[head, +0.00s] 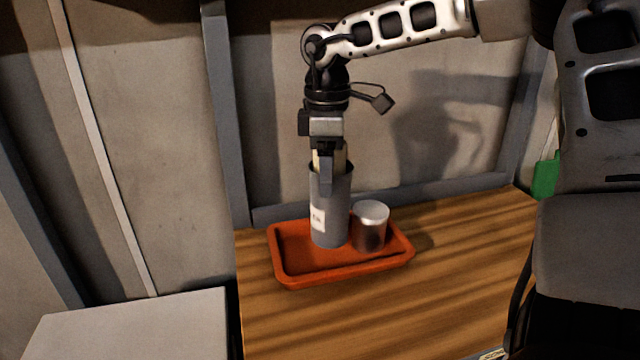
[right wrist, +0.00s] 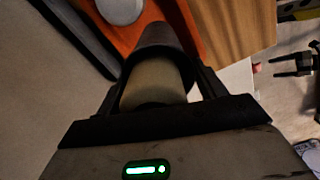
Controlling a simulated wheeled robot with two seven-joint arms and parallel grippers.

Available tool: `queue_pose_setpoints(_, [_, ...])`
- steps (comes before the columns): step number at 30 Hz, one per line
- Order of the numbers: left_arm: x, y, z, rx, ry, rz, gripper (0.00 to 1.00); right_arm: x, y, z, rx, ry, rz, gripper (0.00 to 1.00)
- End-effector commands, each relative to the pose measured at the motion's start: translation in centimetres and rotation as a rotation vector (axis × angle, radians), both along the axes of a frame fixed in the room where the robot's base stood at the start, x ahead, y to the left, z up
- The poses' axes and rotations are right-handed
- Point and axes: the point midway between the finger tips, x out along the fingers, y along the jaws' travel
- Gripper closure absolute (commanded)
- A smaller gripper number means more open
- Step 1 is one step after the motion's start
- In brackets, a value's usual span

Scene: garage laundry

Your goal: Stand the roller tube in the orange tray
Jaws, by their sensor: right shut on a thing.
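The grey roller tube (head: 330,215), with a white label, is upright over the left half of the orange tray (head: 345,276). Its lower end lies within the tray's rim; I cannot tell whether it touches the tray floor. My right gripper (head: 328,165) points down and is shut on the tube's top end. The right wrist view shows the tube (right wrist: 160,40) between the fingers, with a pale beige round part nearest the camera. In that view, a dark two-pronged shape at the right edge looks like my left gripper (right wrist: 277,66), open and empty, far from the tray.
A silver can (head: 370,230) stands in the tray, close to the right of the tube. The tray is on a wooden bench (head: 460,260) with clear room to its right and front. A wall (head: 440,120) rises behind, and a light grey box-like surface (head: 130,325) is at lower left.

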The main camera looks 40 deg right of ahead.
Motion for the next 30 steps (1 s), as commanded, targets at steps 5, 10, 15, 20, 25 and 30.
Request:
queue_pose_setpoints(5, [0.2,0.0,0.3,0.005,-0.006,-0.003,0.11,1.0,0.2,-1.0,-0.001,-0.001,0.000,0.64])
queue_pose_setpoints(10, [0.2,0.1,0.5,0.007,-0.007,-0.005,0.11,1.3,0.3,-2.6,0.001,0.002,0.000,0.64])
queue_pose_setpoints(15, [0.2,0.1,0.5,0.011,-0.006,-0.005,0.11,1.3,0.3,-4.5,0.001,-0.001,0.000,0.64])
queue_pose_setpoints(20, [0.2,0.1,0.4,0.012,-0.005,-0.006,0.11,1.3,0.3,-4.5,-0.001,-0.002,0.000,0.64])
queue_pose_setpoints(25, [0.2,0.0,-0.2,0.006,-0.004,-0.005,0.11,1.3,0.3,-5.1,-0.001,-0.002,0.000,0.64])
queue_pose_setpoints(30, [0.3,0.0,0.2,0.005,-0.007,-0.004,0.11,1.3,0.3,-4.8,0.000,-0.001,0.000,0.08])
